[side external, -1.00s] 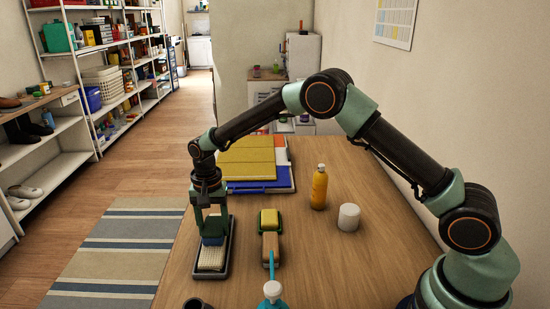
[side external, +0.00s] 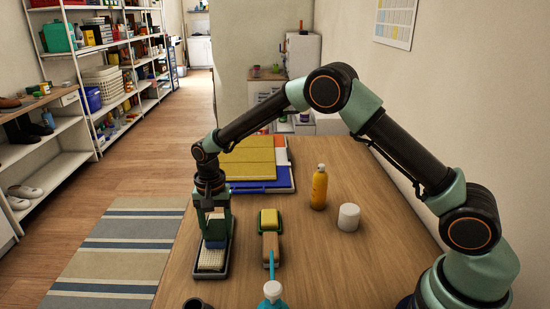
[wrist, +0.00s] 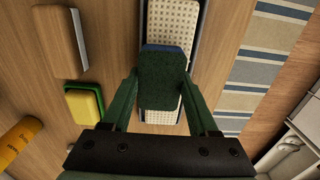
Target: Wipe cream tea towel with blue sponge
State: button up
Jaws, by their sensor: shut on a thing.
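My gripper (side external: 215,240) is shut on the blue sponge (side external: 216,242), which sits between its two green fingers. In the wrist view the sponge (wrist: 163,80) shows a dark green face with a blue edge. The cream tea towel (side external: 210,259) has a dotted weave and lies in a dark tray (side external: 222,271) at the table's left edge. In the wrist view the towel (wrist: 170,24) shows beyond and beside the sponge. The sponge is over the towel, at or very near its surface; the contact line is hidden.
A yellow sponge with a green base (side external: 269,218) and a brown-topped brush (side external: 270,245) stand to the right. An orange bottle (side external: 318,188) and white cylinder (side external: 349,217) stand further right. Coloured folders (side external: 250,172) lie behind.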

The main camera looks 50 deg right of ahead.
jog(key=shift+w+f, duration=0.1)
jog(key=shift+w, duration=0.9)
jog(key=shift+w, duration=0.1)
jog(key=shift+w, duration=0.35)
jog(key=shift+s, duration=1.7)
jog(key=shift+w+r, duration=0.1)
jog(key=shift+r, duration=1.5)
